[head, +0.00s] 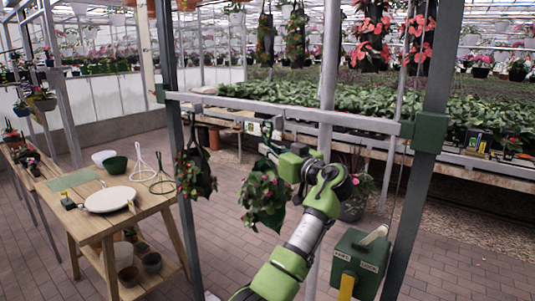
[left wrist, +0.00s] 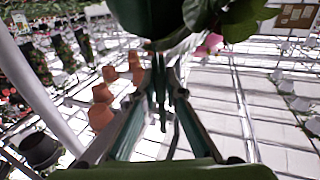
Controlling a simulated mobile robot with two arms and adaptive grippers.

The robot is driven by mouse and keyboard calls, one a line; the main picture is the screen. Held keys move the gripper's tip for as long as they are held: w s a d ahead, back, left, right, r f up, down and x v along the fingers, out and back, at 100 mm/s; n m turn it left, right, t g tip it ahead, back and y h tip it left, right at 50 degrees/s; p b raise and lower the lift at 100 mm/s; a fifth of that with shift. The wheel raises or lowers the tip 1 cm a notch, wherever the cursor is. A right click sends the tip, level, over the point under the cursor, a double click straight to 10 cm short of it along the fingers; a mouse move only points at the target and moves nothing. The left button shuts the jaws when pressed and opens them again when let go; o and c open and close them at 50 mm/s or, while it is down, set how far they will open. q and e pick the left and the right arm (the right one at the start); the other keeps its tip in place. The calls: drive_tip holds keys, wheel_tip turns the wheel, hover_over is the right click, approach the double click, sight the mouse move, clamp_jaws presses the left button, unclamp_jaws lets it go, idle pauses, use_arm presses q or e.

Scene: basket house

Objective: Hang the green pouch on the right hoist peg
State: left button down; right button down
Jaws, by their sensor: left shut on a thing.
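The green pouch (head: 264,213), full of leaves and pink flowers, hangs upright below the hoist's white crossbar (head: 290,110). My left gripper (head: 272,150) is shut on its upper part, just below the bar. In the left wrist view the gripper's fingers (left wrist: 160,85) are close together, with the dark pouch (left wrist: 150,14) at the top edge. A dark piece rises from the pouch toward the bar. The right peg is not clearly visible there, and I cannot tell whether the pouch's loop is around it. A dark pouch (head: 196,175) hangs at the bar's left part. My right gripper is out of view.
A wooden table (head: 145,205) at left holds a round white plate (head: 110,199), bowls and wire loops. Hoist posts (head: 424,180) stand either side of the pouches. A green winch box (head: 357,260) is at lower right. Plant benches (head: 470,170) lie behind the bar.

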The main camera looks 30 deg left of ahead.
use_arm(q)
drive_tip(key=shift+r, duration=0.25)
drive_tip(key=shift+w+b, duration=0.35)
drive_tip(key=shift+b, duration=0.05)
drive_tip(key=shift+w, duration=0.35)
drive_tip(key=shift+w+f+b, duration=0.1)
drive_tip(key=shift+b, duration=0.55)
drive_tip(key=shift+d+f+b, duration=0.1)
drive_tip(key=shift+f+b, duration=0.6)
drive_tip(key=shift+b, duration=0.15)
idle(0.3)
